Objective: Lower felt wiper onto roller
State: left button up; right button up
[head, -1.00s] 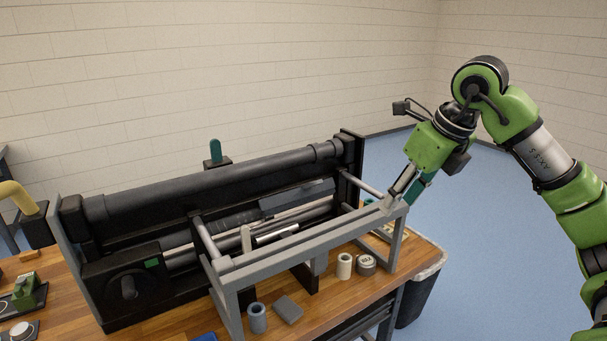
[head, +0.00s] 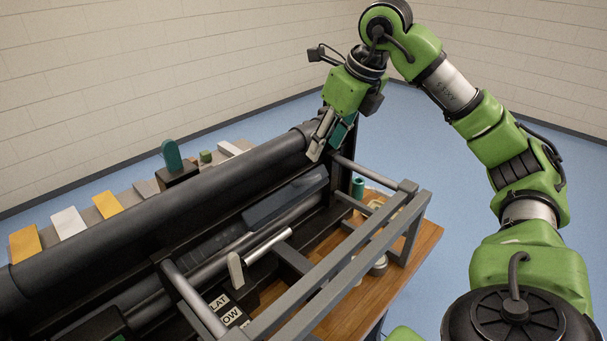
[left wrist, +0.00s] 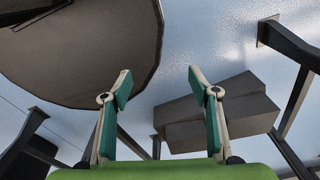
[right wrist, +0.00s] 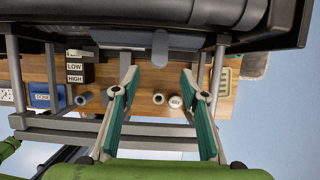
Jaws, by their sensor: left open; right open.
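The press carries a thick black roller (head: 200,195) along its back and thinner rollers (head: 215,245) lower down. A dark grey-blue bar (head: 285,200) lies along the lower rollers; I cannot tell for sure whether it is the felt wiper. A light grey upright tab (head: 235,270) stands in front of it. My right gripper (head: 325,148) is open and empty near the press's right end. In the right wrist view a grey tab (right wrist: 160,48) shows beyond and between its open fingers (right wrist: 158,82). My left gripper (left wrist: 160,80) is open and empty, away from the press.
A grey frame rail (head: 340,270) runs along the press's front. Small cylinders (right wrist: 175,101) stand on the wooden table (head: 335,310). A teal-handled part (head: 172,157) rises behind the roller.

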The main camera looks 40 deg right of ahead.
send_over(310, 177)
jog(key=s, duration=0.3)
notch_tip(310, 177, down, 5)
jog(key=shift+f, duration=0.1)
jog(key=p+x, duration=0.1)
jog(key=x, duration=0.4)
jog(key=shift+w+f, duration=0.2)
jog(key=shift+w, duration=0.1)
jog(key=shift+w+f+p, duration=0.15)
jog(key=shift+f+p, duration=0.2)
jog(key=shift+f, duration=0.25)
grip_shut()
pick_arm(q)
jog(key=shift+w+r, duration=0.3)
jog(key=shift+r, duration=0.45)
pick_arm(e)
jog(key=shift+w, duration=0.1)
